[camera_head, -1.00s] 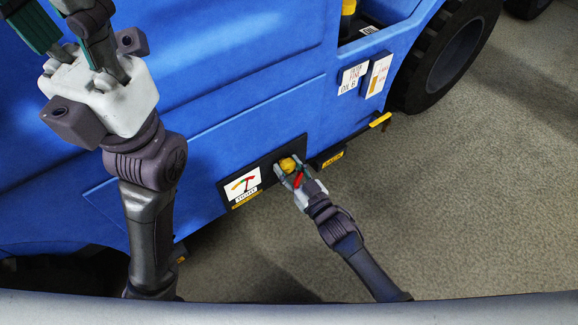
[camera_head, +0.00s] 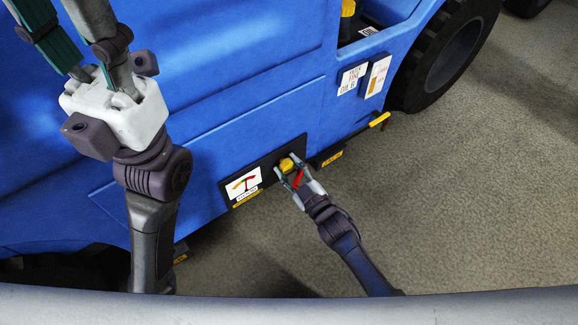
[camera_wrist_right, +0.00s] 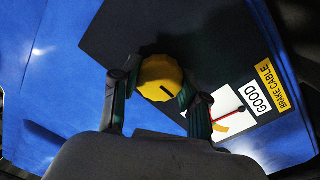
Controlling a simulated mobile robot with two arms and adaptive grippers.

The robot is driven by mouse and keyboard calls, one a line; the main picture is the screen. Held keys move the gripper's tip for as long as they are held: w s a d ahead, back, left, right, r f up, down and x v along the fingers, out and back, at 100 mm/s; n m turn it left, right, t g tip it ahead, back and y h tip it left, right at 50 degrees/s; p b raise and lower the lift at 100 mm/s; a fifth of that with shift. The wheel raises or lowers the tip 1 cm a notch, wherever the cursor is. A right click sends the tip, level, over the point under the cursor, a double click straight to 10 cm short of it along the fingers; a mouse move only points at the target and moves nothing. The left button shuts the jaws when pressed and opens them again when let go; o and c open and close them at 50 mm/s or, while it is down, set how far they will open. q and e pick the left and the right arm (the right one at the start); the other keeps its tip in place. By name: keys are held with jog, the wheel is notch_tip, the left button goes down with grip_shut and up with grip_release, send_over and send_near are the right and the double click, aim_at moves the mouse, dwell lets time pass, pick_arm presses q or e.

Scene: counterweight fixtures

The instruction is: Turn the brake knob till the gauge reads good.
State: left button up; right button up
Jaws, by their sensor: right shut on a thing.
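The yellow brake knob (camera_head: 287,164) sits on a dark panel (camera_wrist_right: 118,38) low on the blue vehicle's side. It fills the space between my right gripper's fingers in the right wrist view (camera_wrist_right: 158,80), and its dark slot mark faces me. My right gripper (camera_head: 288,167) is shut on the knob. The gauge (camera_head: 243,183), left of the knob, has a white face with a red needle. In the wrist view the gauge (camera_wrist_right: 228,108) is partly hidden by a finger, and its label (camera_wrist_right: 257,97) reads GOOD. My left gripper (camera_head: 55,25) is raised at upper left, fingers spread, tips cut off.
A yellow BRAKE CABLE plate (camera_wrist_right: 277,86) lies beside the gauge label. White sign plates (camera_head: 364,76) are on the vehicle up and right of the knob. A black wheel (camera_head: 450,55) stands at upper right. The floor (camera_head: 470,210) at right is clear.

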dwell(0.3)
jog(key=o, duration=1.1)
jog(key=shift+o, duration=0.2)
jog(key=v, duration=1.2)
jog(key=shift+d, duration=0.1)
